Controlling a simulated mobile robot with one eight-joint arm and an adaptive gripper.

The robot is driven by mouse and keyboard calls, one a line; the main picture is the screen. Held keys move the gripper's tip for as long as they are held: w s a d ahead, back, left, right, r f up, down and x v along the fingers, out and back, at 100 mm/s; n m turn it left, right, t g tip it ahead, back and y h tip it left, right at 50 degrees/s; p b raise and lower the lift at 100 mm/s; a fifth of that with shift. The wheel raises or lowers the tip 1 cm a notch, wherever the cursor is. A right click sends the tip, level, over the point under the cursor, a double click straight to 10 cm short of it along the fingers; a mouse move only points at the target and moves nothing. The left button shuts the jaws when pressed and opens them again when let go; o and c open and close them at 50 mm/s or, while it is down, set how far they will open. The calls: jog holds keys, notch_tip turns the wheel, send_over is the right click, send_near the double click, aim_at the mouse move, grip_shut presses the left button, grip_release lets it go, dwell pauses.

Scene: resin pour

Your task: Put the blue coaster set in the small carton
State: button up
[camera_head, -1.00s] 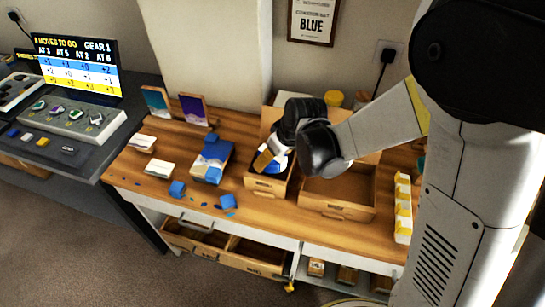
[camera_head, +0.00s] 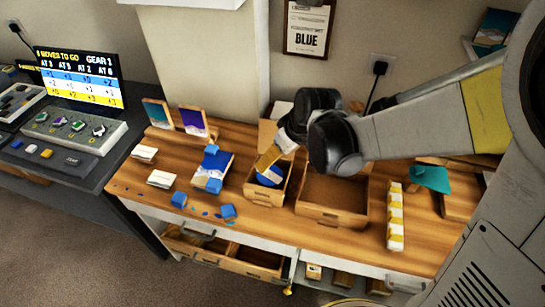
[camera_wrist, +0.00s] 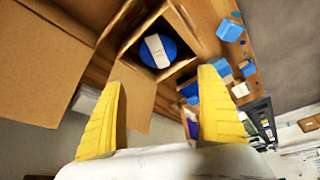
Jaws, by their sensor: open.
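The blue coaster set (camera_wrist: 160,57), round with a pale band across it, lies inside the small carton (camera_head: 262,195) and below its rim. It also shows in the head view (camera_head: 271,177). The small carton is open and stands near the front middle of the wooden bench; its flap (camera_wrist: 139,97) shows in the wrist view. My gripper (camera_wrist: 161,77) is open, its two yellow fingers wide apart with nothing between them.
A larger open carton (camera_head: 330,216) stands to the right, empty where I can see. A white-and-yellow row of blocks (camera_head: 396,218) is farther right. Several blue pieces (camera_head: 228,211) lie left of the small carton. A control panel (camera_head: 75,130) is at far left.

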jog(key=s+d+r+m+t+h, duration=0.2)
jog(key=s+d+r+m, duration=0.5)
jog(key=s+d+r, duration=0.6)
jog(key=shift+s+d+m+t+h+p, duration=0.15)
jog(key=shift+s+m+t+h+p, duration=0.2)
jog(key=shift+s+t, duration=0.5)
jog(key=shift+s, duration=0.15)
